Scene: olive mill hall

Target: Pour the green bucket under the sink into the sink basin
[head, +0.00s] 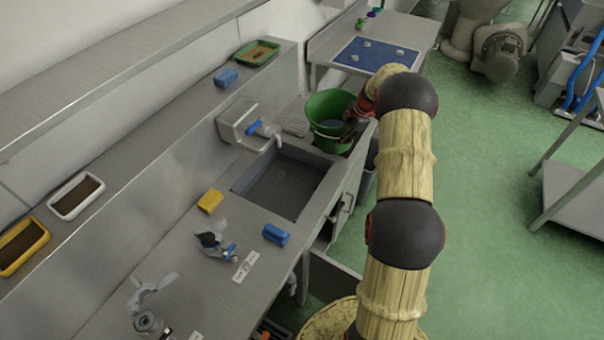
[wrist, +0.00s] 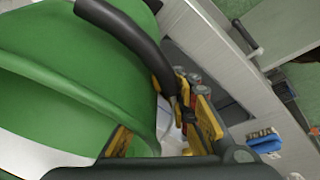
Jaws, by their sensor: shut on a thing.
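The green bucket (head: 328,106) is upright or nearly so, by the far right corner of the sink basin (head: 282,184). Liquid shows inside it in the head view. My gripper (head: 354,122) is at the bucket's right side, shut on it. In the wrist view the bucket (wrist: 60,75) fills the left side, its dark handle grip arcs over it, and the yellow-padded fingers (wrist: 188,112) are close against it. Whether the bucket touches the counter is hidden. The basin is grey, and its tap (head: 265,130) reaches over the far left edge.
A spray bottle (head: 213,243) lies further left. A table with a blue mat (head: 376,55) stands behind the bucket. Open green floor (head: 487,150) lies to the right.

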